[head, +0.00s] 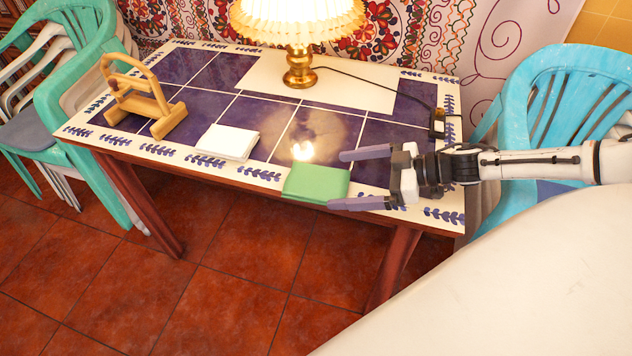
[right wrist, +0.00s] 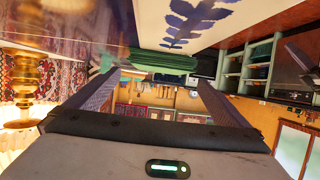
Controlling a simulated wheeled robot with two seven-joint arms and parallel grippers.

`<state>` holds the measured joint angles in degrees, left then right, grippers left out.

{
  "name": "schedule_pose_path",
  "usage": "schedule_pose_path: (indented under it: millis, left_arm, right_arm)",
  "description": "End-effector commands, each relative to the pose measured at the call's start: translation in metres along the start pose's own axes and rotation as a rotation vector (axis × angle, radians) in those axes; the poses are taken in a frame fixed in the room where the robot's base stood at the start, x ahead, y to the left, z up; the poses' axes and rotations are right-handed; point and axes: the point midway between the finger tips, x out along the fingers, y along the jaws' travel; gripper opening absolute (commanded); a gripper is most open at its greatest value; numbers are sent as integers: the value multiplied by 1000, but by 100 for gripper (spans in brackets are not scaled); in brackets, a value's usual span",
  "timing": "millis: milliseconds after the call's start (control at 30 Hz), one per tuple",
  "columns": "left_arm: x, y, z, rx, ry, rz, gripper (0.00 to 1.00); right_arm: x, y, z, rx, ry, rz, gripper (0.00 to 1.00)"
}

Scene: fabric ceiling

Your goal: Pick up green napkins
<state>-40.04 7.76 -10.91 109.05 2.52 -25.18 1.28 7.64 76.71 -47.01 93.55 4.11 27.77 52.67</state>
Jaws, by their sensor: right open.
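The green napkins (head: 317,184) lie as a folded stack at the front edge of the tiled table (head: 146,151). My right gripper (head: 340,180) comes in from the right and is open, its two fingers pointing left at the stack. The upper fingertip is close to the stack's back right corner and the lower one close to its front right corner. I cannot tell whether they touch it. In the right wrist view the green napkins (right wrist: 163,60) show ahead, between the spread fingers of my right gripper (right wrist: 150,82). My left gripper is not in view.
A white folded napkin stack (head: 228,142) lies left of the green one. A wooden holder (head: 140,98) stands at the table's left, and a lit lamp (head: 299,68) at the back. Plastic chairs stand left (head: 84,75) and right (head: 570,95). A cord runs along the table's right side.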

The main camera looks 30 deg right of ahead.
Motion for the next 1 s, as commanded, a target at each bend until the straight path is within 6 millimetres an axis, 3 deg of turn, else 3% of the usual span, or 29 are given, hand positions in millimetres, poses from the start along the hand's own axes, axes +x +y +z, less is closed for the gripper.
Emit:
schedule_pose_path:
  millis: [400,700,933,1000]
  left_arm:
    - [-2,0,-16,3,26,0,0]
    - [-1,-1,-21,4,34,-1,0]
    - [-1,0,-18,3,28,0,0]
    - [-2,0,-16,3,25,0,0]
  right_arm:
    - [49,-1,0,-1,2,0,100]
    - [55,-1,1,-2,-1,0,100]
    - [55,-1,1,-2,-1,0,63]
    - [54,-1,1,-2,0,0,59]
